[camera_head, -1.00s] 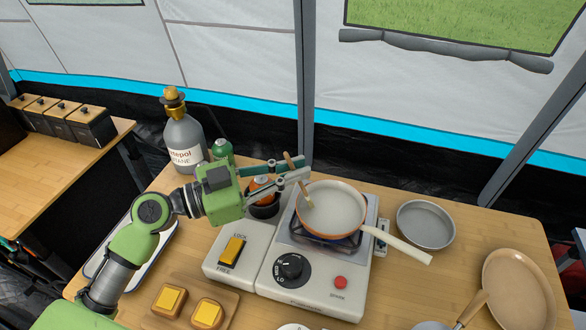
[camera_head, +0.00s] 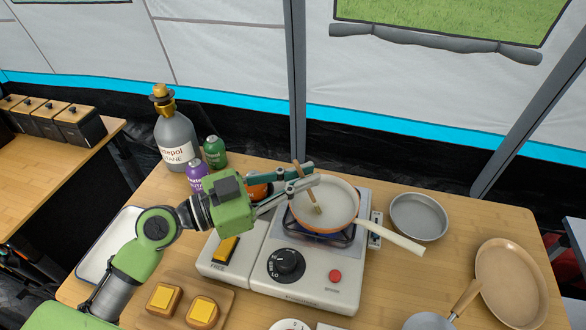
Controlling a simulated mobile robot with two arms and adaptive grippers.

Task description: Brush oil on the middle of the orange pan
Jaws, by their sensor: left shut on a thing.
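The orange pan (camera_head: 336,206), with an orange outside, a pale inside and a cream handle, sits on the stove (camera_head: 305,272). My left gripper (camera_head: 314,178) is shut on the wooden handle of the brush (camera_head: 303,182) above the left part of the pan. The brush is slightly tilted, and its bristle end points down inside the pan, left of its middle. I cannot tell whether the bristles touch the pan's surface. My right gripper is not in view.
A grey gas bottle (camera_head: 177,140), a green bottle (camera_head: 215,152) and a purple bottle (camera_head: 196,175) stand behind my left arm. A grey round pan (camera_head: 419,216) lies right of the stove. A board (camera_head: 222,300) with cheese-topped bread is in front.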

